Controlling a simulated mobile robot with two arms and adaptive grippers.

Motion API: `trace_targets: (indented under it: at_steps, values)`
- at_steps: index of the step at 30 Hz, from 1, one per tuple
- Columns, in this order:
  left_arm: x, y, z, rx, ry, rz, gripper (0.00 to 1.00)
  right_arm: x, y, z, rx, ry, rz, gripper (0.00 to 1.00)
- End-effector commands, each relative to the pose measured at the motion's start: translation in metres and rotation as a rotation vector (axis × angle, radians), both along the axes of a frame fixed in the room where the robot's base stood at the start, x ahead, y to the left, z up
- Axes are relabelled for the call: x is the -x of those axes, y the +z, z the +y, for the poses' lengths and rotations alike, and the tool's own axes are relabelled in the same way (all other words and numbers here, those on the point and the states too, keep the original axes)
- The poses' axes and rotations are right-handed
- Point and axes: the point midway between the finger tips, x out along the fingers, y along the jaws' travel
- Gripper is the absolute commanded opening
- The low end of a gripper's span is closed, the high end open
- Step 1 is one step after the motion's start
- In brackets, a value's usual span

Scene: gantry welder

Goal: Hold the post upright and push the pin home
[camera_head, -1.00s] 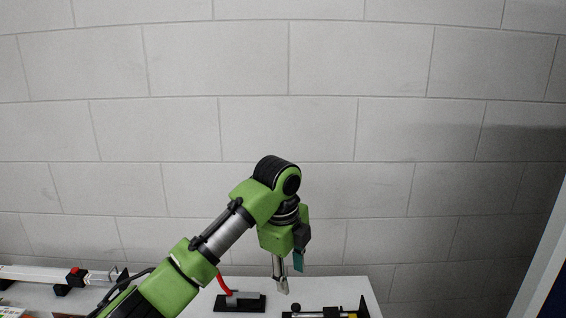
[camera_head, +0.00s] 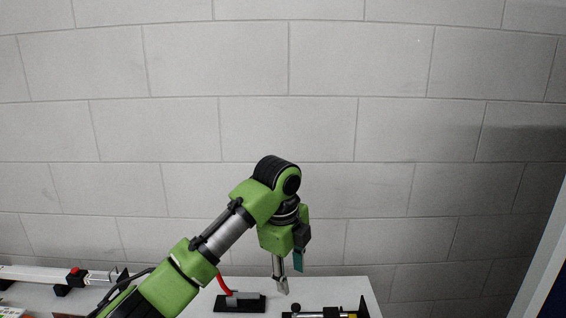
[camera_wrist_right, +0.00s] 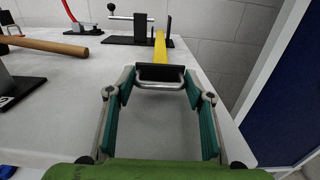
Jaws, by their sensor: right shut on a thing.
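A yellow bar (camera_wrist_right: 160,48) runs from behind the handle toward a black-based fixture (camera_wrist_right: 140,28) with a rod and a black ball knob. Whether the bar joins the handle is unclear. The fixture also shows at the bottom of the head view (camera_head: 318,312). I cannot single out an upright post.
A pale table (camera_wrist_right: 60,110) carries a clamp with a red handle (camera_head: 240,298), left of the left gripper. A wooden rod (camera_wrist_right: 45,45) lies at the left in the wrist view, near a black base plate (camera_wrist_right: 18,92). A block wall stands behind; a blue panel (camera_wrist_right: 285,110) is at the right.

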Motion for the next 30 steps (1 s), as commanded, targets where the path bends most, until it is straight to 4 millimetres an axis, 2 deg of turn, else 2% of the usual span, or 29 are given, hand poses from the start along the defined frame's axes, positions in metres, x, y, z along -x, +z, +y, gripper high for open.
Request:
trace_targets:
  at_steps: [6,24,30]
  values:
    - [0.0,0.026,0.0,0.0,0.0,0.0,0.39,-0.002,0.023,0.0,0.0,-0.001,0.016,0.17]
    - [0.0,0.086,0.0,0.0,0.0,0.0,0.39,-0.01,0.073,-0.001,0.0,-0.004,0.067,0.18]
    - [0.0,0.096,0.0,0.0,0.0,0.0,0.39,-0.011,0.08,-0.001,0.001,-0.003,0.08,0.17]
